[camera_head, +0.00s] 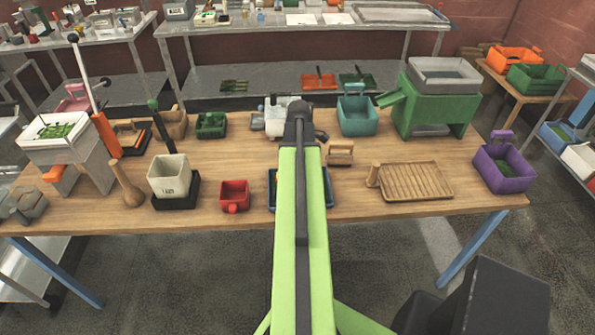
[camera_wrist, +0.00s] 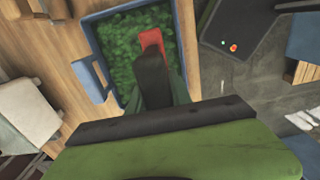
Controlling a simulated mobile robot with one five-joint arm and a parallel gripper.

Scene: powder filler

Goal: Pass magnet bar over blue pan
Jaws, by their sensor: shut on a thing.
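The blue pan (camera_wrist: 89,80) holds green leafy or granular material and lies under my gripper (camera_wrist: 152,60) in the wrist view. In the head view only edges of the blue pan (camera_head: 328,188) show on either side of my arm. My gripper is shut on a red bar (camera_wrist: 151,38), likely the magnet bar, whose red end sticks out beyond the dark fingers. The bar appears above the green material; whether it touches it I cannot tell. In the head view my gripper is hidden behind my arm.
On the wooden table, a red cup (camera_head: 234,195) stands left of the pan and a ribbed wooden tray (camera_head: 418,181) right. A small wooden box (camera_head: 340,154) stands just behind. A purple bin (camera_head: 503,170) is at the right end, a green machine (camera_head: 433,105) at the back.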

